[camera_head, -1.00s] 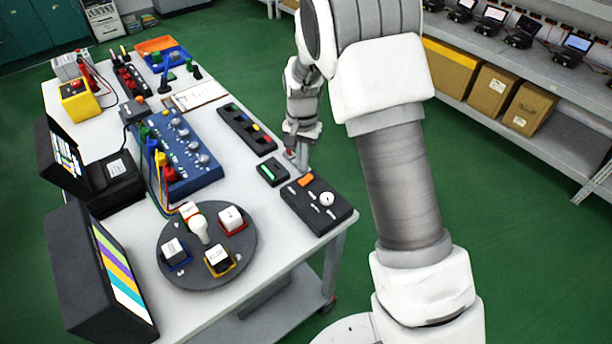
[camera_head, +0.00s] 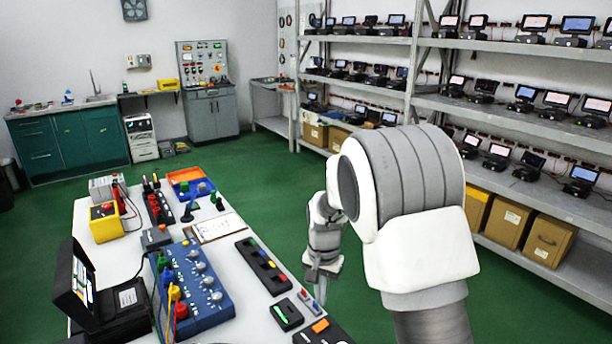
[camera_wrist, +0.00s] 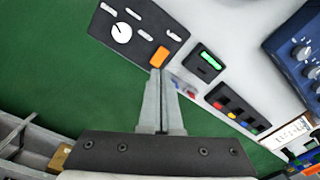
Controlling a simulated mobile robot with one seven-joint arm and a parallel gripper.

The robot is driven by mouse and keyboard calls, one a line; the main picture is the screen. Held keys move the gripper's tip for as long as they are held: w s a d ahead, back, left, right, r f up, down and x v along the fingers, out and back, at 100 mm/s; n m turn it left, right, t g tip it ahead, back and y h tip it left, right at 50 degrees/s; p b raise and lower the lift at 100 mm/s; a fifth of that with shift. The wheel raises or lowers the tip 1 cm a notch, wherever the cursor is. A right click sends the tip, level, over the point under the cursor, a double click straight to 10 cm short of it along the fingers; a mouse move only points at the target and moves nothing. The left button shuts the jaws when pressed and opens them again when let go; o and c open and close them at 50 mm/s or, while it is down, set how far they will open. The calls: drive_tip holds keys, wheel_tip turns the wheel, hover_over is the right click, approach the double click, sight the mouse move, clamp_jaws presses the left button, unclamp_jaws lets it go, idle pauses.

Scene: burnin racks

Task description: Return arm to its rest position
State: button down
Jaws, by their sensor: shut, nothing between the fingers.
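My arm rises at the right of the head view and bends down toward the right edge of the white table (camera_head: 225,258). My gripper (camera_head: 321,300) hangs by that edge, close to a dark box with an orange button (camera_head: 320,326). In the wrist view my gripper (camera_wrist: 162,75) is shut and empty, its fingertips pointing toward the dark box (camera_wrist: 140,30) with a white dial and the orange button. From these views I cannot tell whether the tips touch the box.
A small black device with a green display (camera_head: 286,314), a black tray of coloured pieces (camera_head: 263,265) and a blue knob panel (camera_head: 200,290) lie on the table. Shelving with small screens (camera_head: 540,115) and cardboard boxes (camera_head: 548,238) stands at right. Green floor (camera_head: 262,180) is open behind the table.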

drive_tip(key=s+d+r+n+t, duration=0.2)
drive_tip(key=s+d+r, duration=0.2)
drive_tip(key=s+r, duration=0.55)
drive_tip(key=s+d+r+n+t, duration=0.15)
drive_tip(key=s+d+r, duration=0.25)
drive_tip(key=s+r, duration=0.5)
drive_tip(key=s+d+r+n+t, duration=0.1)
drive_tip(key=s+d+r+t, duration=0.1)
drive_tip(key=s, duration=0.6)
drive_tip(key=shift+r, duration=0.15)
drive_tip(key=shift+s+d, duration=0.1)
drive_tip(key=shift+d, duration=0.1)
